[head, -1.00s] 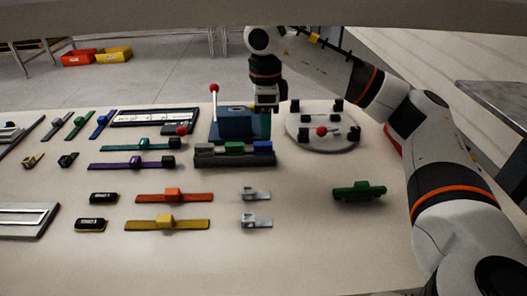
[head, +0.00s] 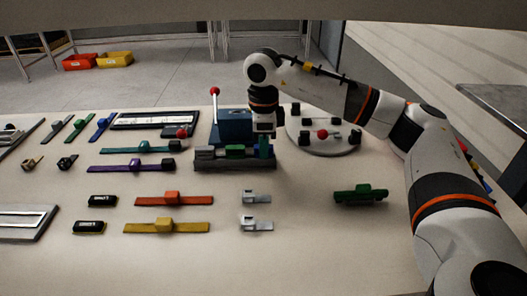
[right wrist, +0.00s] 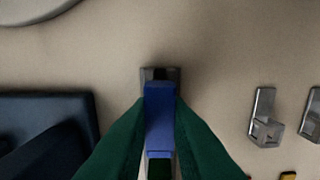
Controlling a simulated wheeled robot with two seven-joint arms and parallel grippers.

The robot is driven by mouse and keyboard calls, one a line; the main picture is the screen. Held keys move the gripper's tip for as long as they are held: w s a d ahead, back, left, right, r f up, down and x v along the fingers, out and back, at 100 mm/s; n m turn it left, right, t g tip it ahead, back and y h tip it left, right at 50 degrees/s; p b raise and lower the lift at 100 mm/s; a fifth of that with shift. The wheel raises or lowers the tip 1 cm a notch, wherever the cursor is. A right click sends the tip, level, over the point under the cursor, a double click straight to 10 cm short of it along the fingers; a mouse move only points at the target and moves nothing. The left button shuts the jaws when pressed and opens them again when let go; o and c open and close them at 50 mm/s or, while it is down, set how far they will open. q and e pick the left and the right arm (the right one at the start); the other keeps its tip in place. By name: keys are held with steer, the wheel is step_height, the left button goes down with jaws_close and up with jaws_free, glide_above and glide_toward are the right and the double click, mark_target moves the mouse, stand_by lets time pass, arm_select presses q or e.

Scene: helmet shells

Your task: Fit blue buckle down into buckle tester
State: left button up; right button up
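The blue buckle (right wrist: 160,115) lies between the two green fingers of my right gripper (right wrist: 160,105) in the right wrist view. The fingers flank it closely on both sides; any small gap is too fine to tell. In the head view my right gripper (head: 264,147) is low at the right end of the dark rack (head: 235,165), where the buckle is mostly hidden by the fingers. The buckle tester (head: 234,127), a dark blue block with a red-knobbed lever, stands behind the rack. It also shows in the right wrist view (right wrist: 45,110). My left gripper is not in view.
A green buckle (head: 235,152) sits in the rack's middle. A round pale fixture (head: 320,148) stands right of the tester. Silver clips (head: 256,197) and a dark green part (head: 361,195) lie in front. Coloured straps lie at left.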

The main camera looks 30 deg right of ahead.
jaws_close()
steer(key=shift+r, duration=0.1)
